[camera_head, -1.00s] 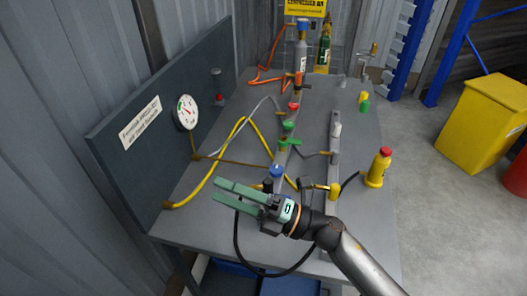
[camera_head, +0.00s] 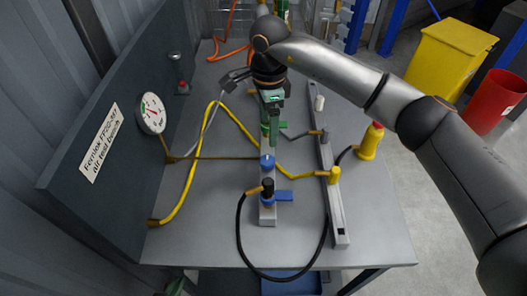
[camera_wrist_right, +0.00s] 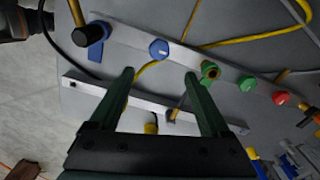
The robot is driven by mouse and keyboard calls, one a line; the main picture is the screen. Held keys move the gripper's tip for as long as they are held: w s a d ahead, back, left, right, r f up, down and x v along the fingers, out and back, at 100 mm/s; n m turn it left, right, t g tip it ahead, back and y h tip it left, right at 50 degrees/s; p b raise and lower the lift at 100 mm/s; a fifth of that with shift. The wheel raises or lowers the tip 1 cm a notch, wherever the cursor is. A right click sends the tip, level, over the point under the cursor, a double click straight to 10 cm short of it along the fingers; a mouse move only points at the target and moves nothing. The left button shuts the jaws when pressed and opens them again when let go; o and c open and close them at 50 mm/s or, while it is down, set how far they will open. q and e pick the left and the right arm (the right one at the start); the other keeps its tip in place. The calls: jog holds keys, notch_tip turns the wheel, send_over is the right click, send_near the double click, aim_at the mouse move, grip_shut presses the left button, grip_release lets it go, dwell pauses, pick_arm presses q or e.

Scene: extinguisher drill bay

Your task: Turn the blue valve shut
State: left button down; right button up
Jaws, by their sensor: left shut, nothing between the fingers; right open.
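The blue valve's lever (camera_head: 285,196) sticks out to the right, across the rail, beside a black hose fitting (camera_head: 267,187) at the near end of the rail. A round blue knob (camera_head: 267,162) stands just beyond it. In the right wrist view, the blue lever (camera_wrist_right: 97,42) is at upper left and the blue knob (camera_wrist_right: 159,49) beyond the fingertips. My right gripper (camera_head: 271,137) points down above the rail, fingers open and empty, hiding part of the green fittings. It touches neither blue part. My left gripper (camera_head: 176,287) shows only as a green tip at the bottom edge.
The black hose (camera_head: 240,232) loops over the bench front. Green (camera_wrist_right: 246,83) and red (camera_wrist_right: 280,98) knobs stand further along the rail. The front left bench top is clear.

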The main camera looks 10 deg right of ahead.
aim_at(268, 159)
notch_tip(268, 159, down, 11)
jog(key=shift+s+f+p, duration=0.1)
jog(key=shift+f+p, duration=0.05)
jog(key=shift+p, duration=0.55)
grip_shut()
dwell(0.3)
